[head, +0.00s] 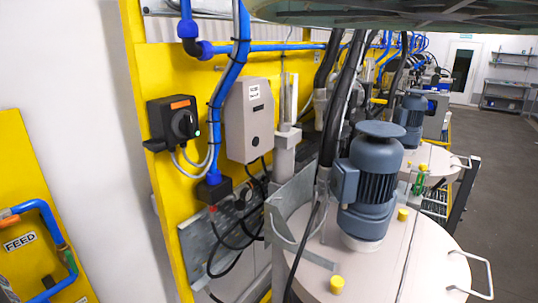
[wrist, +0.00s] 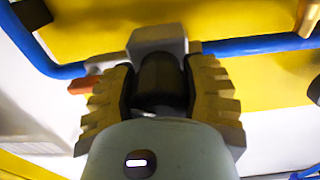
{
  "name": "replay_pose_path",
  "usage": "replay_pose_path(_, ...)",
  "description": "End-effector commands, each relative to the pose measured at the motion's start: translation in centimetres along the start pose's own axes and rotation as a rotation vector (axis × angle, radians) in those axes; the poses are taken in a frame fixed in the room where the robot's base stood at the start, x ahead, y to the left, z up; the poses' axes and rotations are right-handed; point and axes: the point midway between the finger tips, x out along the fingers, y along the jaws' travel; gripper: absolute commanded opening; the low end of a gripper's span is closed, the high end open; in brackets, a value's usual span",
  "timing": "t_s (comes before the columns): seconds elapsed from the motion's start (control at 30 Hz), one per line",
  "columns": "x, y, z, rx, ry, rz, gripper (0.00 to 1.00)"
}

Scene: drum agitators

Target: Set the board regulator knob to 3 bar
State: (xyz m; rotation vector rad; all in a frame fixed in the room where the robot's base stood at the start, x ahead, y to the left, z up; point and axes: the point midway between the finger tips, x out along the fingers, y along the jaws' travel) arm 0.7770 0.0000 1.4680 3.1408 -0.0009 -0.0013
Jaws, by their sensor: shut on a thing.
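In the wrist view, my gripper (wrist: 160,88) has its two ridged fingers closed on either side of a dark, round knob (wrist: 160,74), which appears to be the board regulator knob. The knob sits at a pale grey body (wrist: 158,38) joined to a blue pipe (wrist: 250,45) on a yellow board (wrist: 235,17). Any pressure scale or gauge reading is not visible, so the knob's setting cannot be told. In the head view, part of a yellow board (head: 22,160) with a FEED label (head: 20,242) shows at the left edge; my gripper is outside that view.
In the wrist view, an orange-red part (wrist: 85,84) lies close to the left finger. In the head view, a black rotary switch (head: 184,124), a grey box (head: 250,118) and a drum with a blue-grey motor (head: 368,185) stand to the right. Open floor (head: 505,190) lies far right.

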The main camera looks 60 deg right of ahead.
Motion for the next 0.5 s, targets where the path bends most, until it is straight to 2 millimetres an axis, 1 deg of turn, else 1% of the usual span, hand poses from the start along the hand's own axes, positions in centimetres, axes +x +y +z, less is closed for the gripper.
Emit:
replay_pose_path(0.23, 0.0, -0.13, 0.54, -0.04, 0.006, -0.004, 0.12)
replay_pose_path(0.5, -0.03, -0.16, 0.63, -0.149, 0.009, -0.004, 0.12)
